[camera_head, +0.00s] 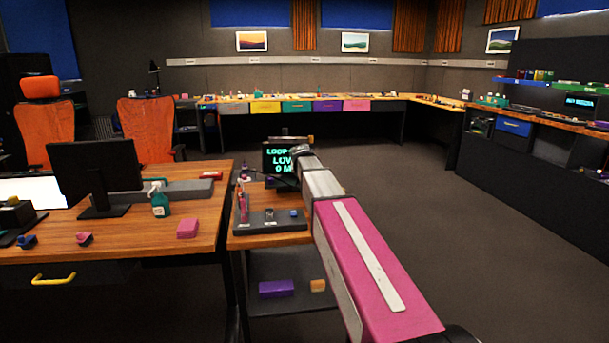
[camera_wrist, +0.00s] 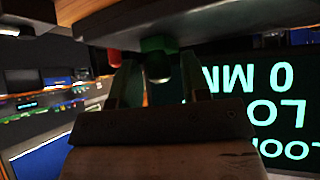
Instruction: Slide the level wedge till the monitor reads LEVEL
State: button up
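The monitor (camera_head: 280,158) stands on the small cart in the head view, partly hidden by my arm; its visible text reads "LOOP", "LOW" and "0 M". In the wrist view the monitor (camera_wrist: 282,110) is at the right, its text upside down, reading "0 MM" and part of "LO". My gripper (camera_wrist: 156,78) has its two fingers apart. A green piece with a dark round end (camera_wrist: 158,62) shows between or just behind the fingertips; I cannot tell whether they touch it. A red piece (camera_wrist: 115,57) is just left. I cannot make out which piece is the level wedge.
The cart top (camera_head: 250,241) holds a dark tray (camera_head: 270,222) with small parts. A wooden desk (camera_head: 120,237) with a green spray bottle (camera_head: 160,203) and pink block (camera_head: 187,228) stands left. A purple block (camera_head: 276,288) lies on the cart's lower shelf. Floor at right is clear.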

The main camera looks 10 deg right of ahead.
grip_shut()
jog(key=shift+a, duration=1.55)
jog(key=shift+o, duration=1.2)
grip_release()
jog(key=v, duration=1)
jog(key=shift+s+r, duration=0.25)
jog(key=shift+s, duration=0.05)
